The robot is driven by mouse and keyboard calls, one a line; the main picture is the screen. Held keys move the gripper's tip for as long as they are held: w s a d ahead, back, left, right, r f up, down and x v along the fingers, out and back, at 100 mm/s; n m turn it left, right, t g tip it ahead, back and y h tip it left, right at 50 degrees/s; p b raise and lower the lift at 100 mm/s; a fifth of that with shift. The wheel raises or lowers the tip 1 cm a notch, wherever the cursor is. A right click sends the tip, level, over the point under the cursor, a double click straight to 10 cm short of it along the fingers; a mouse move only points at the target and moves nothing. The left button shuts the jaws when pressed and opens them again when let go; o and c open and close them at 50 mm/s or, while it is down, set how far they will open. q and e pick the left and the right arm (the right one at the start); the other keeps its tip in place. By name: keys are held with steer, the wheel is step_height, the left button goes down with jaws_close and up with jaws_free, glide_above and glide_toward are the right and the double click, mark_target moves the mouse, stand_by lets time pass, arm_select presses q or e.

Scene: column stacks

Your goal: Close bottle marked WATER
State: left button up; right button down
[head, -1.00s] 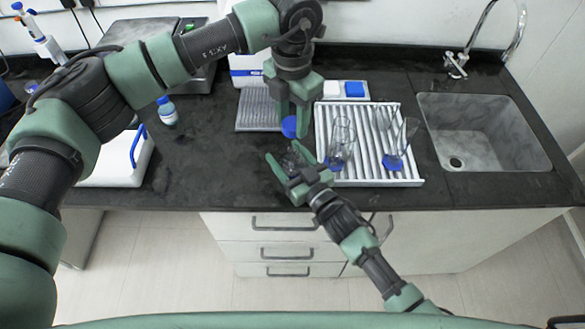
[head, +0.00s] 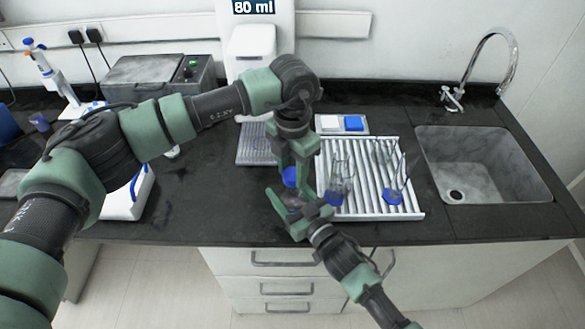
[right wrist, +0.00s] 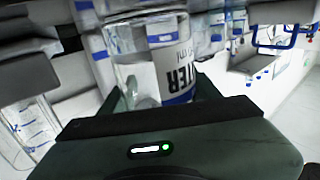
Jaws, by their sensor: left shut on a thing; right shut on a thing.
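My right gripper (head: 291,203) is shut on a clear glass bottle (head: 293,194) at the front of the counter. In the right wrist view, the bottle (right wrist: 140,72) stands between my right gripper's fingers (right wrist: 160,98). Its white and blue label ends in "TER", and the lettering appears inverted. My left gripper (head: 291,165) points down just above the bottle, shut on a blue cap (head: 290,177). The cap is over the bottle's top. I cannot tell whether they touch. The bottle's neck is mostly hidden by the grippers.
A white ribbed rack (head: 365,203) holding glassware with blue bases stands just right of the grippers. The sink (head: 483,165) is farther right. A white box with a blue handle (head: 130,195) is at left. A blue and white tray (head: 341,124) lies behind the rack.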

mark_target(293, 200)
arm_select(q)
steer(key=shift+f, duration=0.9)
steer(key=shift+f, duration=0.6)
